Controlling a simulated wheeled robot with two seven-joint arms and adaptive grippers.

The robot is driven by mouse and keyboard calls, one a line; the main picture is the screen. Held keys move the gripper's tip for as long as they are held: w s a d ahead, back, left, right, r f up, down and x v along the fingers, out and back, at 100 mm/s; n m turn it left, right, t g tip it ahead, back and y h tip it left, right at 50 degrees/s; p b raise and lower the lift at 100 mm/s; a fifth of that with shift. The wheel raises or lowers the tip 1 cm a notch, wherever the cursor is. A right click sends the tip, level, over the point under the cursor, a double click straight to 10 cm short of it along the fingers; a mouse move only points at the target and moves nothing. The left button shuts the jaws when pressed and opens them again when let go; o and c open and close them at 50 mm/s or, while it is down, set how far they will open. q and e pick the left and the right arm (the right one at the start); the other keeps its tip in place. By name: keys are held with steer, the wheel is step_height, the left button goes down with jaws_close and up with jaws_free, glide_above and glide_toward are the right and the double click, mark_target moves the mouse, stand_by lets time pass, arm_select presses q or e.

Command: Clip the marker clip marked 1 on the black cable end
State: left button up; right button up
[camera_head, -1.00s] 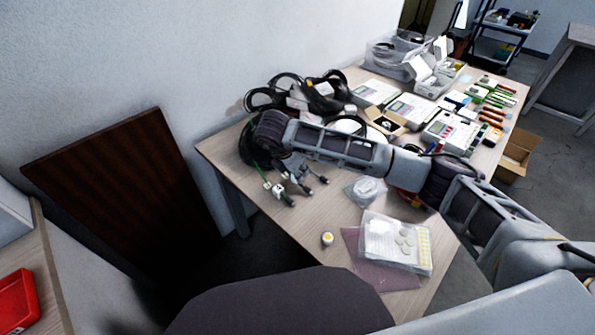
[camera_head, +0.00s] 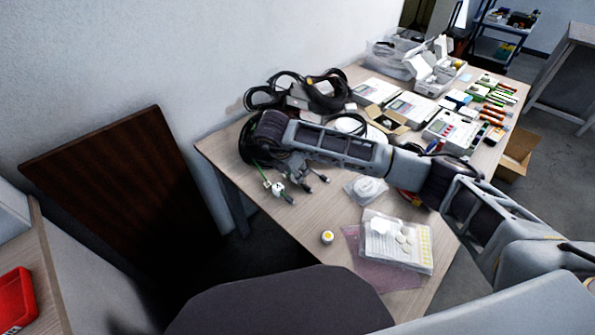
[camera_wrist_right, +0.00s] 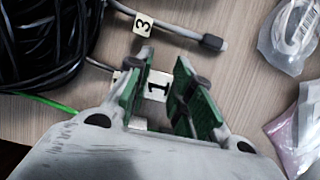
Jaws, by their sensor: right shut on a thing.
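In the right wrist view, the marker clip marked 1 (camera_wrist_right: 157,88) is white with a black digit and sits between the green-padded fingers. My right gripper (camera_wrist_right: 164,82) is shut on it. A grey cable passes behind the fingers beside the clip; I cannot tell whether the clip is around it. Black cable (camera_wrist_right: 40,45) lies coiled at the left. My left gripper is not in view.
A clip marked 3 (camera_wrist_right: 143,23) sits on another grey cable. A green wire (camera_wrist_right: 40,100) lies nearby.

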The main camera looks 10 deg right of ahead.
steer(key=shift+f, duration=0.4)
stand_by(0.4)
steer(key=o, duration=0.9)
steer(key=shift+c, duration=0.2)
steer(key=shift+r, duration=0.1)
steer(key=shift+r+p, duration=1.25)
steer(key=shift+r, duration=1.75)
